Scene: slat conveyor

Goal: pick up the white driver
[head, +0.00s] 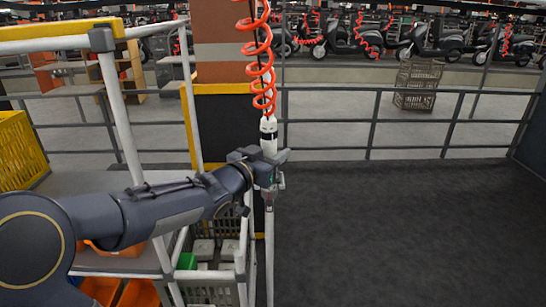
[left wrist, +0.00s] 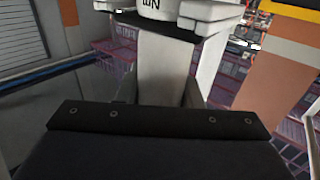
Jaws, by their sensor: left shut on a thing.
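The white driver (head: 268,135) hangs upright from a red coiled hose. Its white upper body with a dark band shows above my left gripper (head: 272,170), and a thin tip shows below it. My left gripper is shut around the driver's body, and the jaws hide its middle part. In the left wrist view the white driver (left wrist: 166,70) stands close up between the fingers, with dark lettering at the top edge. My right gripper is in neither view.
The red coiled hose (head: 261,60) runs up out of view. A white-and-yellow rail frame (head: 125,115) stands at left, with a yellow crate (head: 18,150) and grey bins below. Grey railings (head: 375,120) cross behind. The dark floor (head: 400,230) at right is clear.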

